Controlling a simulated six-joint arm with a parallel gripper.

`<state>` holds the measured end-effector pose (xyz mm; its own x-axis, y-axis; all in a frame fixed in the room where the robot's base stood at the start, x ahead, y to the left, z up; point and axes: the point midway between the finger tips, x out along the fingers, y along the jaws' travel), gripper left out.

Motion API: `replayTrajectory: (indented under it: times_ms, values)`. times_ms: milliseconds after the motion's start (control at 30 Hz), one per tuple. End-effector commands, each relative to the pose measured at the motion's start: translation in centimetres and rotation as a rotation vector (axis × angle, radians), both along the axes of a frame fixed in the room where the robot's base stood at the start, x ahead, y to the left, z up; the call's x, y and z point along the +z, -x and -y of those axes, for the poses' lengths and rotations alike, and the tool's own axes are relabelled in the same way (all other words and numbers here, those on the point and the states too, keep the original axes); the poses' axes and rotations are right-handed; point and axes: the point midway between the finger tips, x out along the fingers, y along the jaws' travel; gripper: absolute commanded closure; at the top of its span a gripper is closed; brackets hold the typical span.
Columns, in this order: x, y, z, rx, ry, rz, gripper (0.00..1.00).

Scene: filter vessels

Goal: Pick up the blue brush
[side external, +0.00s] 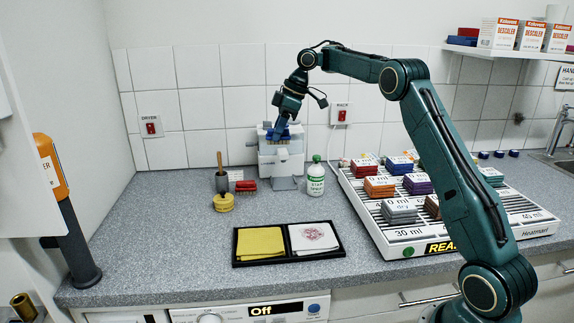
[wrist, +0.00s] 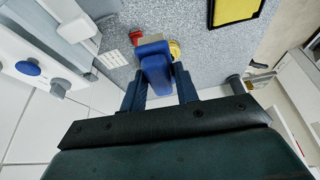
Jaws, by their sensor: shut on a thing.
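The blue brush (wrist: 154,70) is between the two fingers of my gripper (wrist: 160,88) in the wrist view, with its pale bristles pointing away from my wrist. In the side view my gripper (side external: 286,122) is shut on the blue brush (side external: 284,131), up in front of the white machine (side external: 281,160) on the counter. The brush is clear of the counter there. In the side view I cannot tell whether it touches the machine. The fingers partly hide its handle.
A green-and-white bottle (side external: 316,178), a red item (side external: 246,185), a yellow round item (side external: 223,202) and a cup with a wooden stick (side external: 222,182) stand near the machine. A black tray (side external: 287,262) holds cloths. A rack (side external: 362,205) of coloured blocks is at right.

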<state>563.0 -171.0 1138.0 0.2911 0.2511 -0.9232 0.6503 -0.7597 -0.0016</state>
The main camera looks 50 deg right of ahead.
Motion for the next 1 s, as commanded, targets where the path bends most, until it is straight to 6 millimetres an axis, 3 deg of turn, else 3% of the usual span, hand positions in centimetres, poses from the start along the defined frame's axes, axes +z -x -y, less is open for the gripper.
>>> replayTrajectory:
  times_ms: [700, 733, 800, 1000]
  values:
    - [0.41, 0.05, 0.04, -0.001, 0.003, 0.0, 0.93]
    - [0.41, 0.05, 0.04, -0.001, 0.003, 0.0, 0.74]
    - [0.4, 0.04, 0.04, -0.001, 0.003, 0.0, 0.88]
    - [0.41, 0.06, -0.03, -0.001, 0.002, 0.0, 0.88]
